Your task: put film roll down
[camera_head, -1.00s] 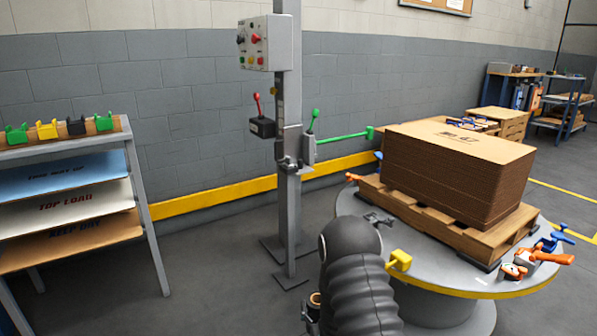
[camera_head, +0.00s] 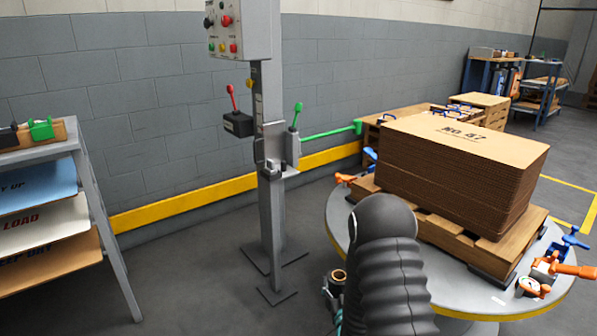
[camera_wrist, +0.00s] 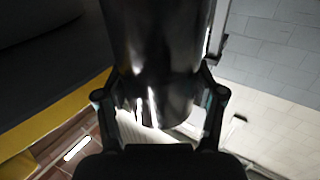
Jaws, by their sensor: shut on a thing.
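The film roll (camera_wrist: 155,45) is a dark, shiny cylinder between the fingers of my gripper (camera_wrist: 160,100) in the wrist view. The fingers are shut on it, one on each side, and its upper part runs out of the picture. In the head view my gripper (camera_head: 335,292) is low in the middle, partly hidden by my dark ribbed arm. The roll's brown core end (camera_head: 338,275) shows there, left of the round turntable (camera_head: 340,222) and below its top. What lies directly under the roll is hidden.
A stack of cardboard sheets (camera_head: 460,170) sits on a wooden pallet (camera_head: 435,228) on the turntable, with clamps around it. A grey post (camera_head: 272,215) with levers and a button box (camera_head: 238,30) stands ahead. A sheet rack (camera_head: 100,230) is at left. Floor between rack and post is clear.

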